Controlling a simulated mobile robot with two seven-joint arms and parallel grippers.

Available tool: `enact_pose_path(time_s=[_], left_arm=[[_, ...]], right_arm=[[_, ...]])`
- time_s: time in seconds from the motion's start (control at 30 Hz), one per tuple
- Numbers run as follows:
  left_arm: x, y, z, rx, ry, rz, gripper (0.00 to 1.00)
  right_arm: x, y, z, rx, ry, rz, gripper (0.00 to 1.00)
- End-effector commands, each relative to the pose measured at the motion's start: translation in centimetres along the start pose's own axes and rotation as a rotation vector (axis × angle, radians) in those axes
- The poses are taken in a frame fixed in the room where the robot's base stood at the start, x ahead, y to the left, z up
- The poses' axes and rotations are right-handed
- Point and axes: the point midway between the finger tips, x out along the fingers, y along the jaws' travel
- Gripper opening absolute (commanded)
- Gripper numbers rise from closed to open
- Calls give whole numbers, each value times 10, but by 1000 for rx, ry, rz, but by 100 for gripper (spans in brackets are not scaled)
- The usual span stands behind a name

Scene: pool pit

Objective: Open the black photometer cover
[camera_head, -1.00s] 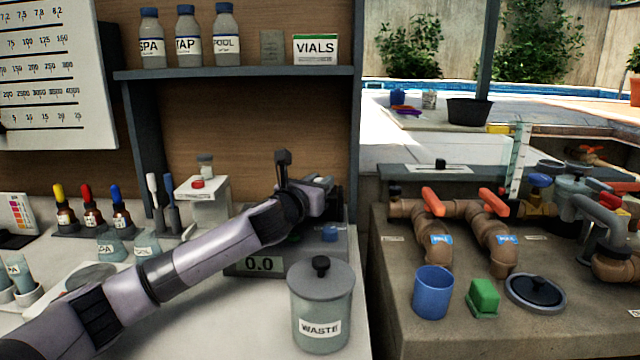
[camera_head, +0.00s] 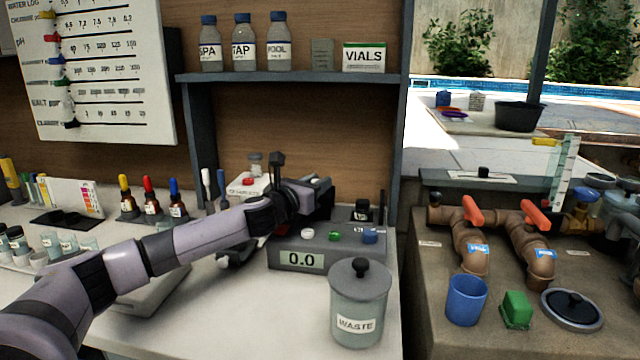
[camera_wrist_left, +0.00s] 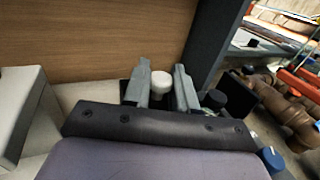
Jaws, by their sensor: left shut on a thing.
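The grey photometer (camera_head: 333,257) stands on the bench with its display reading 0.0. My left gripper (camera_head: 325,184) is over its back part. In the left wrist view the gripper's fingers (camera_wrist_left: 160,88) stand on either side of a white knob (camera_wrist_left: 161,82), shut on it. A dark surface shows in part around the fingers. The black cover is mostly hidden by the gripper, and I cannot tell how far open it is. A small black piece (camera_head: 362,207) stands at the photometer's back right. My right gripper is not in view.
A lidded waste jar (camera_head: 360,303) stands close in front of the photometer. A shelf (camera_head: 290,76) with bottles and a vials box hangs above. Dropper bottles (camera_head: 149,197) stand to the left. Bare bench lies left of the waste jar.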

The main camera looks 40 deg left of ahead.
Motion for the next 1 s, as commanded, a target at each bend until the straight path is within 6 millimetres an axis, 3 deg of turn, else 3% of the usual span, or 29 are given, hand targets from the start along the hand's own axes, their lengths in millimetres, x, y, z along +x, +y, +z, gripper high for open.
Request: enact_pose_path(time_s=[0.03, 0.1, 0.53, 1.0], left_arm=[[0, 0, 0, -1, 1, 0, 33], [0, 0, 0, -1, 1, 0, 51], [-7, 1, -1, 3, 1, 2, 51], [-59, 2, -4, 6, 3, 3, 51]], right_arm=[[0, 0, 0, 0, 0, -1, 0], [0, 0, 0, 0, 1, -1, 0], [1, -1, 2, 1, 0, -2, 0], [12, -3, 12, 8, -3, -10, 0]])
